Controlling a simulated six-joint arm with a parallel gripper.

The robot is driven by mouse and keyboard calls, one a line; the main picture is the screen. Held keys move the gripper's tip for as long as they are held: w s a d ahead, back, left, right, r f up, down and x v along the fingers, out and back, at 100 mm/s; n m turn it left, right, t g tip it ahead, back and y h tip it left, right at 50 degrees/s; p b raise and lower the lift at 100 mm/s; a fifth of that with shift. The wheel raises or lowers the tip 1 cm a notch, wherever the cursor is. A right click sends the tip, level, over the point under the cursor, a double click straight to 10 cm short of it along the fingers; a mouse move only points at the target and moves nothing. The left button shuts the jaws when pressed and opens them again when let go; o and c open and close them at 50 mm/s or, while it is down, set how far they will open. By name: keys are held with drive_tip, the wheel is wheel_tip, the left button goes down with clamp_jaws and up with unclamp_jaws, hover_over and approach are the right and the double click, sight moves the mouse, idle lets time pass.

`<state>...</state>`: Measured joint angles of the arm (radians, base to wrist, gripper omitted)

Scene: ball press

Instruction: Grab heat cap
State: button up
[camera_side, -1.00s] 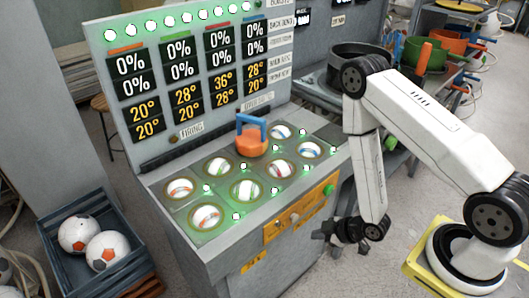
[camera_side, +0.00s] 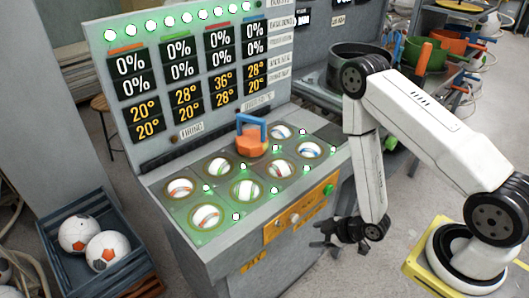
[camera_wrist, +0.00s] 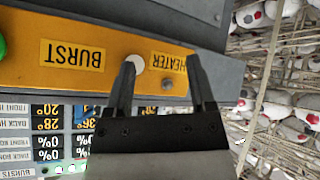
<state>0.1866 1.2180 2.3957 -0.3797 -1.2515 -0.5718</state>
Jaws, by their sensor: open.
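The heat cap (camera_side: 251,140), an orange block with a blue arched handle, sits on the press top among the ball sockets in the side view. My gripper (camera_side: 322,235) is low in front of the press's yellow control strip, well below and to the right of the cap. Its two dark fingers are apart and empty. In the wrist view, my gripper (camera_wrist: 160,62) faces the control strip, with a white knob (camera_wrist: 135,63) near its left finger.
The press panel (camera_side: 292,218) has knobs and a green button (camera_side: 329,190). Several striped balls, such as one ball (camera_side: 180,188), lie in sockets around the cap. The display board (camera_side: 190,70) rises behind it. A crate (camera_side: 105,265) with soccer balls stands at left.

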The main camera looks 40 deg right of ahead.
drive_tip(key=shift+w+r, duration=0.1)
drive_tip(key=shift+r, duration=0.05)
drive_tip(key=w+d+r+m+g+h, duration=0.2)
drive_tip(key=w+r+m, duration=0.1)
drive_tip(key=r, duration=0.8)
drive_tip(key=w+d+r+m+g+h, duration=0.1)
drive_tip(key=w+r+m+g+h, duration=0.2)
drive_tip(key=r, duration=0.8)
drive_tip(key=w+d+n+t+y, duration=0.1)
drive_tip(key=w+d+t+y, duration=0.2)
drive_tip(key=w, duration=0.8)
drive_tip(key=w+d+f+n+t+y, duration=0.1)
drive_tip(key=w+d+n+t+y, duration=0.1)
drive_tip(key=w, duration=0.9)
drive_tip(key=shift+d+f+t+y, duration=0.25)
drive_tip(key=shift+d+t+y, duration=0.8)
drive_tip(key=shift+t, duration=0.75)
drive_tip(key=shift+w+a, duration=0.1)
drive_tip(key=shift+a, duration=0.05)
